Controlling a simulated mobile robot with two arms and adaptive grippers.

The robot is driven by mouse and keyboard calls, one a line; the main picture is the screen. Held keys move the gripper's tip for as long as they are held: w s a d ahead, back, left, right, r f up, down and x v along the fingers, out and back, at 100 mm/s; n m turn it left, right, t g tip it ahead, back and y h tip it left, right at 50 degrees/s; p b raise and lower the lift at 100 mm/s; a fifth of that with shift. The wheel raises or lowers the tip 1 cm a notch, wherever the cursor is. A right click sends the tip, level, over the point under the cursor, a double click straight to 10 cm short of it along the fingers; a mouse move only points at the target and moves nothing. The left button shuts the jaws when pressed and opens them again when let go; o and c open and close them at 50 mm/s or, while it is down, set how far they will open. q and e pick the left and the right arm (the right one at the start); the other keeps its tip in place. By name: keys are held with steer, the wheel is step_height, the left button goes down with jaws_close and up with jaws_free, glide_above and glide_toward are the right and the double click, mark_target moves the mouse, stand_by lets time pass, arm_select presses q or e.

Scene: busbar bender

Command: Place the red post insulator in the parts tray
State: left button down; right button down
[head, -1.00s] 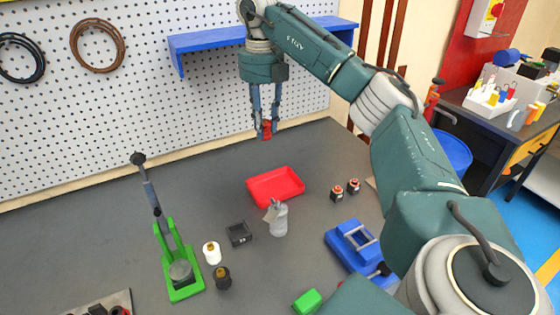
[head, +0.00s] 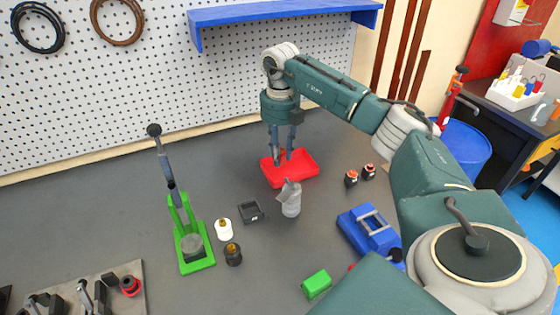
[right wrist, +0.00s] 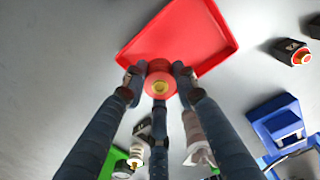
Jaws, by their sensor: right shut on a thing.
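The red parts tray (head: 305,172) lies on the bench, and it also fills the top of the right wrist view (right wrist: 195,35). My right gripper (head: 283,160) reaches down over the tray's left part. In the right wrist view its fingers (right wrist: 158,78) are shut around the red post insulator (right wrist: 160,88), whose brass-coloured centre faces the camera. In the head view the insulator blends into the red tray behind it, and I cannot tell whether it touches the tray floor. My left gripper is not in view.
A small black tray (head: 251,212), white (head: 223,230) and black (head: 233,254) insulators and a green press (head: 193,248) are to the left. Two dark insulators (head: 352,178) and a blue tool (head: 370,232) are to the right.

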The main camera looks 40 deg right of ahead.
step_height(320, 180, down, 4)
steer(key=shift+r, duration=0.2)
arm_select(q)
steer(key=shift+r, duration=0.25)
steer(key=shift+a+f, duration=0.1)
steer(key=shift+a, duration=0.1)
arm_select(e)
steer(key=shift+f, duration=0.15)
steer(key=c, duration=1.4)
jaws_free()
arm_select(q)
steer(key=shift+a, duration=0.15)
arm_select(e)
steer(key=shift+o, duration=0.2)
step_height(320, 180, up, 12)
steer(key=shift+r+b, duration=0.2)
steer(key=shift+b, duration=0.45)
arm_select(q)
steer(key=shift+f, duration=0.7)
